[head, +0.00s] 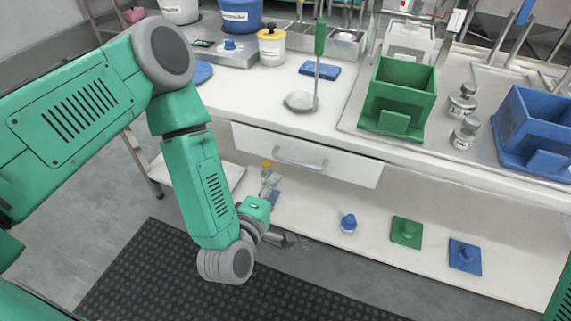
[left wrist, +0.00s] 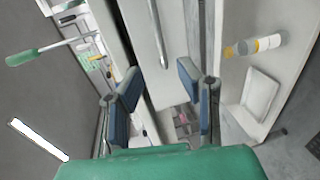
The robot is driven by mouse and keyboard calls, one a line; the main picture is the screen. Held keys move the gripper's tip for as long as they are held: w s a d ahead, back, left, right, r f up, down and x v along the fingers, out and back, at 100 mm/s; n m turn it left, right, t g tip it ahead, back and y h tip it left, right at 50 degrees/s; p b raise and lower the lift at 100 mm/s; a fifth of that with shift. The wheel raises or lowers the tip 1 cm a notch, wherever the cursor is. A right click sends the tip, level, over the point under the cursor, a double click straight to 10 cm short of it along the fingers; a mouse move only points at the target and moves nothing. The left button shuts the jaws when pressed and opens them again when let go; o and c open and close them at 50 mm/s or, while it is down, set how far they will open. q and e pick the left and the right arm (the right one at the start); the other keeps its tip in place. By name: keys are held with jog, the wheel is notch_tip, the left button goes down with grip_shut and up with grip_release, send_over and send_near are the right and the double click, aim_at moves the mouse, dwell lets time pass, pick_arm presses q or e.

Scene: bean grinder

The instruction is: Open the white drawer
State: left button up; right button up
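The white drawer (head: 345,170) is set under the front edge of the white counter, with a curved bar handle (head: 300,160) on its front. It looks shut. The drawer front (left wrist: 143,50) and its handle (left wrist: 158,35) also show in the left wrist view, ahead of the fingers. My left gripper (head: 284,240) is low in front of the counter, below the drawer and apart from the handle. In the left wrist view its two blue-padded fingers (left wrist: 160,85) are spread with nothing between them. My right gripper is not in view.
The counter (head: 240,98) bears a green-handled ladle (head: 318,65), a green bin (head: 398,95) and a blue bin (head: 535,130). The lower shelf (head: 375,255) holds a blue-capped bottle (head: 348,223), a green lid (head: 406,232) and a blue lid (head: 465,257). Floor in front is free.

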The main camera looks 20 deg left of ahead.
aim_at(292, 160)
pick_arm(q)
jog(key=b+x, duration=0.1)
jog(key=x, duration=1.1)
jog(key=shift+b, duration=0.3)
grip_shut()
